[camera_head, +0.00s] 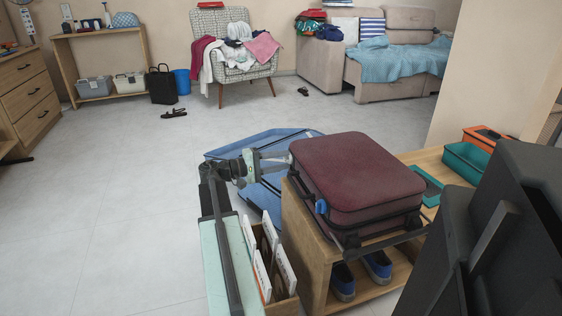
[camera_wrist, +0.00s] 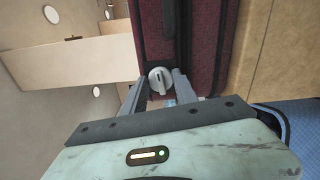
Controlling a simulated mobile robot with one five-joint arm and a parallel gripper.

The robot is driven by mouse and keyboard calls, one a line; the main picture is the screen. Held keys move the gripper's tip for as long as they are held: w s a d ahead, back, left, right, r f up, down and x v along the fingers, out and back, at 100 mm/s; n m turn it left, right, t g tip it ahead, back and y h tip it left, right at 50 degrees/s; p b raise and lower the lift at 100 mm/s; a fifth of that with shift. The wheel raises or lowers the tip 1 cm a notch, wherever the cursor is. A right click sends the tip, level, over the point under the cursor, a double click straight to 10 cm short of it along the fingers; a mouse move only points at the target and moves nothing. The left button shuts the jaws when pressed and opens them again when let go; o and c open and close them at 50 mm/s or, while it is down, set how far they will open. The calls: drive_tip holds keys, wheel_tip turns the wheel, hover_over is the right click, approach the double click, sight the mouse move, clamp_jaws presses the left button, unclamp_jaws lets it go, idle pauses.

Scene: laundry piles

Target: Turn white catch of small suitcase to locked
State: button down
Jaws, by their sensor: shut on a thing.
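The small suitcase (camera_head: 352,165) is dark red and lies flat on a wooden bench (camera_head: 312,262). My gripper (camera_head: 284,158) reaches its left side from the left. In the wrist view the white catch (camera_wrist: 160,79) is a round knob with a raised bar, set on the suitcase's dark seam between two red fabric panels (camera_wrist: 206,45). My gripper's fingers (camera_wrist: 159,88) stand on either side of the knob and are shut on it. The bar looks close to upright in the wrist picture, slightly tilted. In the head view the catch is hidden.
A blue open case or tray (camera_head: 235,148) lies on the floor behind my arm. Blue shoes (camera_head: 377,265) sit under the bench. A clothes-covered chair (camera_head: 237,60) and sofa (camera_head: 395,50) are far back. The floor at left is clear.

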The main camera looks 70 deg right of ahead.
drive_tip(key=shift+m, duration=0.9)
drive_tip(key=c, duration=1)
unclamp_jaws()
drive_tip(key=v, duration=0.7)
drive_tip(key=shift+w+a, duration=0.25)
drive_tip(key=shift+w, duration=0.1)
